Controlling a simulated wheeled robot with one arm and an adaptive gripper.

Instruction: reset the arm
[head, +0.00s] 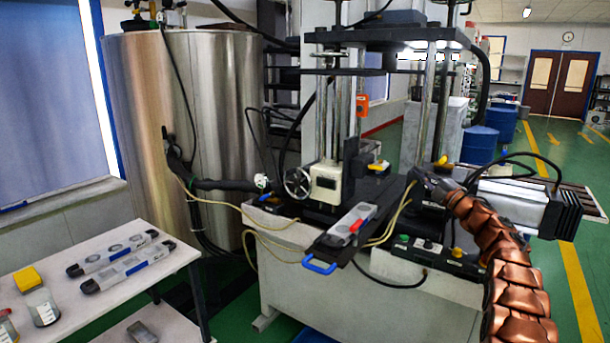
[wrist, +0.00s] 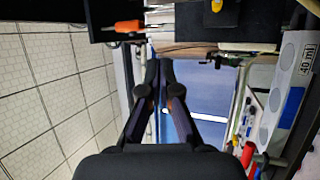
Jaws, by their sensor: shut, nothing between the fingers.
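My gripper (wrist: 160,70) shows in the wrist view, with its two dark fingers drawn together at the tips. Nothing is held between them. In the head view I cannot clearly make out the fingers. A pale grey mould (head: 349,223) with a red end piece lies on the dark tray of the machine in the head view.
A white table (head: 104,305) at the left holds two long grey moulds, a yellow block (head: 27,278) and a beaker (head: 42,308). A steel tank (head: 170,130) stands behind. The press machine (head: 330,180), with posts and loose cables, fills the centre.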

